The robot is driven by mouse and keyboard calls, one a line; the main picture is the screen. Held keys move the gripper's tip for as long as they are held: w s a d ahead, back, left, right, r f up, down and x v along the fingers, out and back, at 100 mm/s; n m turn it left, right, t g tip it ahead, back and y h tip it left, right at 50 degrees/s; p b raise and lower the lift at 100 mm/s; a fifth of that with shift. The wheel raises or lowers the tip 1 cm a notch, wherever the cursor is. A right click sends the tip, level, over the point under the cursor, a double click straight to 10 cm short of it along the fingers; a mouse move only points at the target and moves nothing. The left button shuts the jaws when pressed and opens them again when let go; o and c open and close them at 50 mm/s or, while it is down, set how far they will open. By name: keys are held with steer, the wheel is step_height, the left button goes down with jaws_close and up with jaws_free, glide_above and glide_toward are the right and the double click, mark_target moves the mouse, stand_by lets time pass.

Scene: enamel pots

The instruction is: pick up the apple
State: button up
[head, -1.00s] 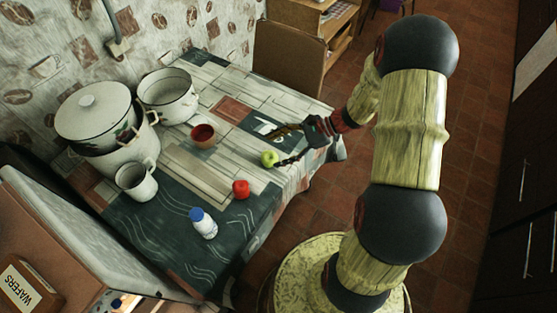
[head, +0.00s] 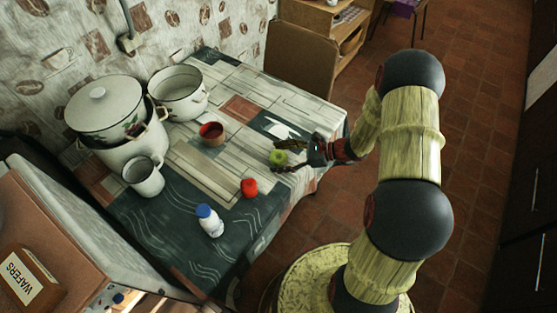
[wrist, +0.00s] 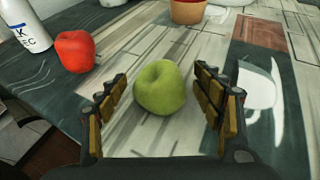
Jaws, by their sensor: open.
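A green apple (head: 279,157) sits on the patterned table (head: 190,165), near its right edge. In the wrist view the apple (wrist: 160,88) lies between the two fingers of my gripper (wrist: 163,100), with a visible gap on each side. My gripper (head: 284,156) is open and low over the table, reaching in from the right. Nothing is held. The red object beside it (head: 249,187), apple-like in the wrist view (wrist: 75,51), stands apart to the left of my gripper there.
A red-brown cup (head: 211,133) stands behind the apple. A white bottle with a blue cap (head: 210,221), a white mug (head: 143,176), an open pot (head: 178,95) and stacked lidded pots (head: 104,108) stand to the left. The table around the apple is clear.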

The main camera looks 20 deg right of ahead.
steer(key=shift+w+a, duration=0.1)
steer(key=shift+a, duration=0.05)
steer(key=shift+c, duration=1)
steer(key=c, duration=1)
